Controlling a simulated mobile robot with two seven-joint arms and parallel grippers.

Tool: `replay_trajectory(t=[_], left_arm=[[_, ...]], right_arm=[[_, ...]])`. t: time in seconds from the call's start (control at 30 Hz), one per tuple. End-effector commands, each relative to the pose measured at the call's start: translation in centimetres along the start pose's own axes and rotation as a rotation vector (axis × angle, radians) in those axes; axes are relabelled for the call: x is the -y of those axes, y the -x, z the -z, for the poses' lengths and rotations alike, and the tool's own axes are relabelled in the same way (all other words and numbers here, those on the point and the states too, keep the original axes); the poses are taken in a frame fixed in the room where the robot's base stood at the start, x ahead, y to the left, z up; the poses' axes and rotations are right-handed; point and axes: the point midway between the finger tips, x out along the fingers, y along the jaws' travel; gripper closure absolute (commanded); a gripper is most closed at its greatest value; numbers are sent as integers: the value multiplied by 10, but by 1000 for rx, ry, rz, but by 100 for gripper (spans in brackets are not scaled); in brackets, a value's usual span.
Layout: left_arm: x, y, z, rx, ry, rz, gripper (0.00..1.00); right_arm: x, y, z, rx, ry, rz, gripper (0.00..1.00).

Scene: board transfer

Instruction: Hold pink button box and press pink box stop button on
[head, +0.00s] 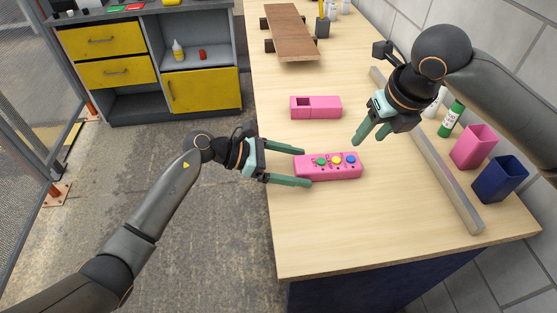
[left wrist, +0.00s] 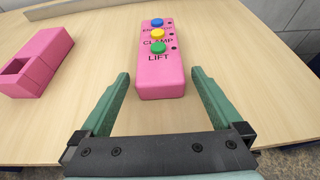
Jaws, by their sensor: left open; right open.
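The pink button box (head: 343,173) lies flat on the wooden table, with a green, a yellow and a blue button on top. In the left wrist view the box (left wrist: 161,80) has its LIFT end, with the green button (left wrist: 158,47), towards my gripper; CLAMP is printed by the yellow button, and the label by the blue one is partly hidden. My left gripper (head: 303,167) is open at the box's left end, its fingers to either side of that end. My right gripper (head: 369,138) is open and empty above the table, behind and right of the box. I make out no red stop button.
A pink box with a square opening (head: 327,107) lies behind the button box. A grey bar (head: 440,172) runs along the right, with a pink cup (head: 474,147), a blue cup (head: 499,180) and a green bottle (head: 451,118) beyond it. The table front is clear.

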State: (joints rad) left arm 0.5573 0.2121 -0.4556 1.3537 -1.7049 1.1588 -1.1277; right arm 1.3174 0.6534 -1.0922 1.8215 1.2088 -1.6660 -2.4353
Motion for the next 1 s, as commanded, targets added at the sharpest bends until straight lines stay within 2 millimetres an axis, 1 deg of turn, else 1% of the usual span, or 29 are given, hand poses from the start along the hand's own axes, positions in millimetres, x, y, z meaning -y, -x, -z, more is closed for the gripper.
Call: replay_trajectory(t=[0.03,0.13,0.4,0.47,1.0], left_arm=[[0,-4,-1,2,0,1,0],[0,-8,0,0,-1,0,0],[0,-9,0,0,-1,0,0],[0,-9,0,0,-1,0,6],[0,-8,0,0,-1,0,66]], right_arm=[[0,0,0,0,0,0,50],[0,0,0,0,0,0,50],[0,0,0,0,0,0,50],[0,0,0,0,0,0,50],[0,0,0,0,0,0,50]])
